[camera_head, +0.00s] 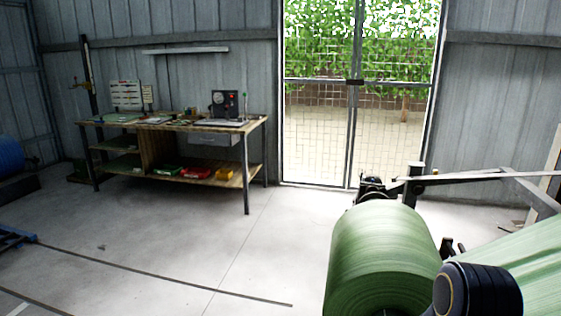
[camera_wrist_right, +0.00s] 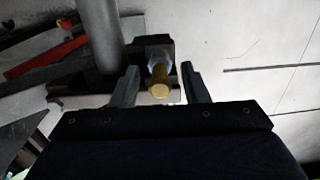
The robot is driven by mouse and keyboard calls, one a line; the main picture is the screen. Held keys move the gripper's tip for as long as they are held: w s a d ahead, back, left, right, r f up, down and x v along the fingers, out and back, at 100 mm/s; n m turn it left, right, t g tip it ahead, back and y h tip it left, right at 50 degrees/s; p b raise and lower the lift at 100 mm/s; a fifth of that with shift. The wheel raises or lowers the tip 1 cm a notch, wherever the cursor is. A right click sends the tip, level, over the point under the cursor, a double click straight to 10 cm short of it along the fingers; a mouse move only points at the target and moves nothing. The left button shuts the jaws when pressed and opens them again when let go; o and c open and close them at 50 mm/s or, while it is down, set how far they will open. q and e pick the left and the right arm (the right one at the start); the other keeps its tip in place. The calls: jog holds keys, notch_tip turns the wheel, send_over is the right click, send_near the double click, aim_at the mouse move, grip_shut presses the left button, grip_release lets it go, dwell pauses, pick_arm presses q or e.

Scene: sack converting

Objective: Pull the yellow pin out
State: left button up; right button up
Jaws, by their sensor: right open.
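The yellow pin (camera_wrist_right: 159,89) shows in the right wrist view, with its round yellow end towards the camera. Behind it is a paler metal collar in a dark block (camera_wrist_right: 158,48). My right gripper (camera_wrist_right: 158,72) is open, with one finger on each side of the pin and a gap visible on both sides. In the head view the pin cannot be made out. A dark part of my right arm (camera_head: 480,290) is at the lower right there, in front of the green roll (camera_head: 380,250). My left gripper is not in view.
A grey post (camera_wrist_right: 100,30) and a red bar (camera_wrist_right: 45,55) are beside the pin's block. A green web runs at the right of the roll. A workbench (camera_head: 160,125) stands at the back left by a mesh door (camera_head: 320,130).

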dwell(0.3)
grip_shut()
jog(key=shift+r, duration=0.1)
jog(key=shift+d+r+p, duration=0.1)
jog(key=shift+r+p, duration=1.8)
jog(key=shift+r, duration=1)
jog(key=shift+r+p, duration=0.3)
jog(key=shift+r, duration=0.2)
